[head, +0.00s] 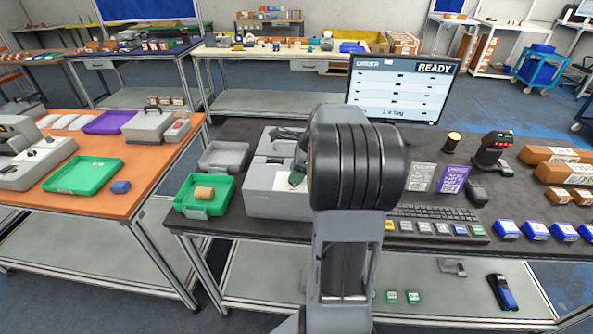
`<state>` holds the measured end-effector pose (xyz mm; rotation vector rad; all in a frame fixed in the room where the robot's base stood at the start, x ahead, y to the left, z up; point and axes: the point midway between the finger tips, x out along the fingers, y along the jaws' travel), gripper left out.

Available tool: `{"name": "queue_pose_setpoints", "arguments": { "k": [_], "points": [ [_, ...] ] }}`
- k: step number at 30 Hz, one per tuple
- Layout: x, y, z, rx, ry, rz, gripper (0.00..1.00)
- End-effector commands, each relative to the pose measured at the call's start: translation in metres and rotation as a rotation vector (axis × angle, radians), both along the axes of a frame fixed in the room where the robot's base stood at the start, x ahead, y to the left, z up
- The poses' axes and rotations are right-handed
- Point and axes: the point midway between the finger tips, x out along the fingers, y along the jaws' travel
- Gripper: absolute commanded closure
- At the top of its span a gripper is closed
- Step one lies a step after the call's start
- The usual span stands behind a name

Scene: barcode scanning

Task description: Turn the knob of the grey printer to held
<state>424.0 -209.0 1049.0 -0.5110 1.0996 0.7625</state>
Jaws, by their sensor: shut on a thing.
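The grey printer (262,192) stands on the dark table, left of my arm. My arm covers its right side. My gripper (298,172) is at the top right of the printer, partly hidden behind my own dark arm joint. It is shut at the printer's knob; the knob itself is hidden, so its setting cannot be read. A small green patch shows at the gripper's tip.
A green tray (218,207) holding a brown roll (204,193) and a grey tray (223,157) lie left of the printer. A monitor (404,88) reads READY. A keyboard (432,213), a scanner (491,150) and several boxes fill the right.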

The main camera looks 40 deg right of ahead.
Motion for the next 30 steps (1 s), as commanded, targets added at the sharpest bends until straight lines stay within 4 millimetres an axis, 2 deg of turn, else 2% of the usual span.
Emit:
{"name": "queue_pose_setpoints", "arguments": {
  "k": [30],
  "points": [
    [0.0059,-0.0008,0.0019,0.004,0.003,0.918,0.85]
  ]
}}
